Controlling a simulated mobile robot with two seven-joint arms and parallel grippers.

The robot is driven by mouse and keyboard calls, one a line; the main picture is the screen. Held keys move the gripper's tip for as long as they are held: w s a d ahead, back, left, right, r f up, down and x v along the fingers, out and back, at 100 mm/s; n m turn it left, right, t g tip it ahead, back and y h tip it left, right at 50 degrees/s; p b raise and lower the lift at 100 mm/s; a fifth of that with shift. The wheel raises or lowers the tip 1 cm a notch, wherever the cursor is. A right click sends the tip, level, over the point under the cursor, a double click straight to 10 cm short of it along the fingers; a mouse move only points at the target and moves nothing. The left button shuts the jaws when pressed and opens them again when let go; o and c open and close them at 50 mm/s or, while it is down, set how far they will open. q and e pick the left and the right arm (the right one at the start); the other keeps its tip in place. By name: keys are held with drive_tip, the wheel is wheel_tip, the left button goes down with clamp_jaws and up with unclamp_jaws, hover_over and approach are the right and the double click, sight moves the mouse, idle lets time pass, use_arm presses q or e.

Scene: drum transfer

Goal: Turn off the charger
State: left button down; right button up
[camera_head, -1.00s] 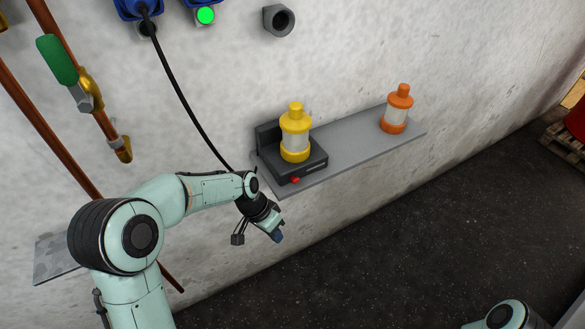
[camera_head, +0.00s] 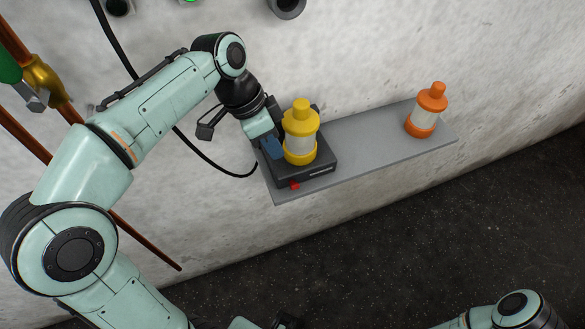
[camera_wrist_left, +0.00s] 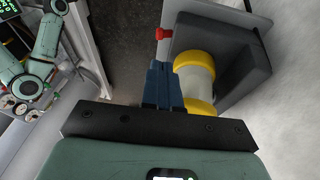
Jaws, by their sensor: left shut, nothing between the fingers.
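The charger (camera_head: 318,172) is a dark box at the left end of a grey wall shelf. A small red switch (camera_head: 294,186) is on its front, and it also shows in the left wrist view (camera_wrist_left: 163,33). A yellow lantern-like unit (camera_head: 301,132) stands upright on the charger; in the wrist view (camera_wrist_left: 195,75) it lies right of the fingers. My left gripper (camera_head: 273,149) is shut and empty, its blue fingertips (camera_wrist_left: 160,72) beside the yellow unit's left side, near the switch but apart from it. My right gripper is not in view.
The grey shelf (camera_head: 370,140) is bare between the charger and an orange unit (camera_head: 427,110) at its right end. A black cable (camera_head: 187,145) hangs along the wall to the charger. Copper-coloured pipes (camera_head: 22,133) run at the left. Dark floor is clear below.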

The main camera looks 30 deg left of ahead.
sight(296, 184)
use_arm(q)
drive_tip(key=b+x, duration=0.1)
drive_tip(key=x, duration=0.9)
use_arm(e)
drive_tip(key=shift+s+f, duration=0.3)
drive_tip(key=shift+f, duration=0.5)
use_arm(q)
drive_tip(key=shift+b, duration=0.3)
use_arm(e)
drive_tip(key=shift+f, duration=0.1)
use_arm(q)
drive_tip(key=shift+s+d+f+y+b, duration=0.1)
drive_tip(key=shift+s+d+y+b, duration=0.1)
drive_tip(key=shift+y+b, duration=0.15)
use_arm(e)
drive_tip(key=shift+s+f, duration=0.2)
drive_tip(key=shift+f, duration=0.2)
use_arm(q)
drive_tip(key=shift+t+b, duration=0.3)
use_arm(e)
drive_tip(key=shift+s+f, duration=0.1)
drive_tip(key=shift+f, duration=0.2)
